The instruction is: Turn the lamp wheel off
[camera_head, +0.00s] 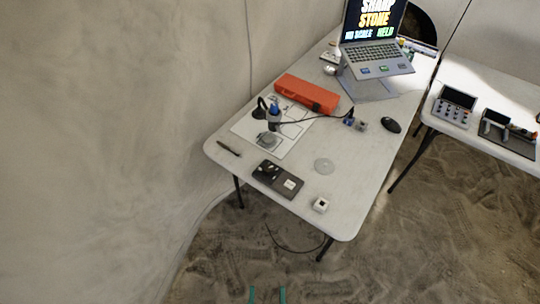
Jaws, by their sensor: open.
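A dark flat control panel (278,179) lies near the front edge of the white table. It carries a round black knob (268,168) at its left and a small white square (290,184) at its right. The knob looks like a wheel, but its setting is too small to tell. No lit lamp is clear near it. My gripper (267,295) shows only as two teal fingertips at the bottom edge. They are apart with nothing between them, over the floor and well short of the table in the picture.
A second table (470,72) with devices stands right. A wall is left. Sandy floor is open in front.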

